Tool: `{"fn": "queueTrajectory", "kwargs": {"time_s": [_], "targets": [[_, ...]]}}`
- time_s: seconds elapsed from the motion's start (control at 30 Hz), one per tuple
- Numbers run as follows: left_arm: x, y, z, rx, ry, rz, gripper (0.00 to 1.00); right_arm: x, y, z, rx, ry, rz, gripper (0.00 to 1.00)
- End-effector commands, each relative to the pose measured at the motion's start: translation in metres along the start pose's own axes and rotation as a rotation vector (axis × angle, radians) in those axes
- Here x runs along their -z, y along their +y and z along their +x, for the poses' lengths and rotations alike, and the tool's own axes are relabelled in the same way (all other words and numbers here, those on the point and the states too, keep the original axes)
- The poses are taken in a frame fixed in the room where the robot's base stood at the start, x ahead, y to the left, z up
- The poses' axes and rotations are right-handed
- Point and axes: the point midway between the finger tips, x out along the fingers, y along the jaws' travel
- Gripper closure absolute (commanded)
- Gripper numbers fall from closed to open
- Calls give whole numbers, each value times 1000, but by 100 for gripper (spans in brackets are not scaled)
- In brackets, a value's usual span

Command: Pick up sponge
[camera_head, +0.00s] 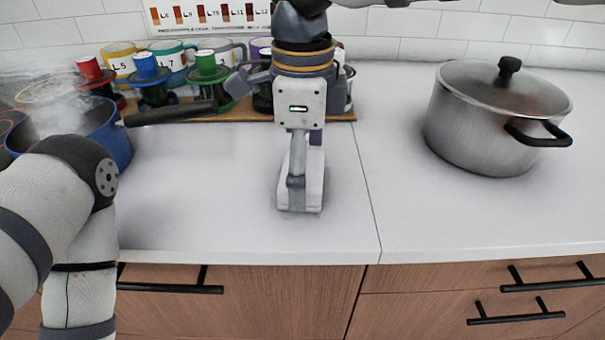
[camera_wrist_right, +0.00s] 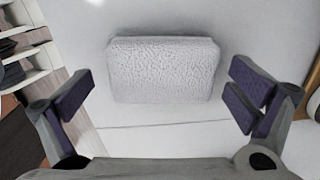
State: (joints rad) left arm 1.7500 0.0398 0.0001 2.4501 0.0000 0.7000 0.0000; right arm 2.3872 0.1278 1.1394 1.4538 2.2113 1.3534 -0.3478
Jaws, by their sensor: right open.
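The sponge (camera_wrist_right: 162,70) is a pale, pitted block lying flat on the white counter, between and ahead of my right gripper's fingers in the right wrist view. In the head view the sponge (camera_head: 314,190) is partly hidden behind my right gripper (camera_head: 298,180). My right gripper points down at it with its fingers spread wide. In the right wrist view the gripper (camera_wrist_right: 160,98) has a purple-padded finger on each side, apart from the sponge. My left arm shows at the left, but its gripper is out of view.
A steel pot (camera_head: 480,125) with a lid stands at the right. A blue pan (camera_head: 115,145) is at the left, its dark handle reaching right. The front counter is mostly clear.

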Motion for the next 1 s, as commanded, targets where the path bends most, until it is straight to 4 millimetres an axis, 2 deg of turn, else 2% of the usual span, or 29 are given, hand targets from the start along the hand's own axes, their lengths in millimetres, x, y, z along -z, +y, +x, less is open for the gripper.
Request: {"fn": "queueTrajectory", "kwargs": {"time_s": [0.03,0.27,0.43,0.47,0.8,0.87,0.93,1.0], "targets": [[-4,0,6,1,-19,0,72,0,-1,11,-10,1,0,0],[-3,0,4,1,-13,0,72,0,0,8,0,0,1,0],[-3,0,4,0,-13,0,72,0,0,8,0,0,0,39],[-3,0,4,0,-13,0,72,0,0,8,0,0,0,40],[-3,0,4,0,-13,0,72,0,0,5,-1,0,0,40],[-2,0,4,0,-11,0,72,0,-1,-4,1,-1,1,40],[-2,0,2,0,-7,0,72,-1,-1,-21,3,-2,0,40],[1,0,-1,0,4,0,72,-8,11,-41,6,-2,-5,40]]}}
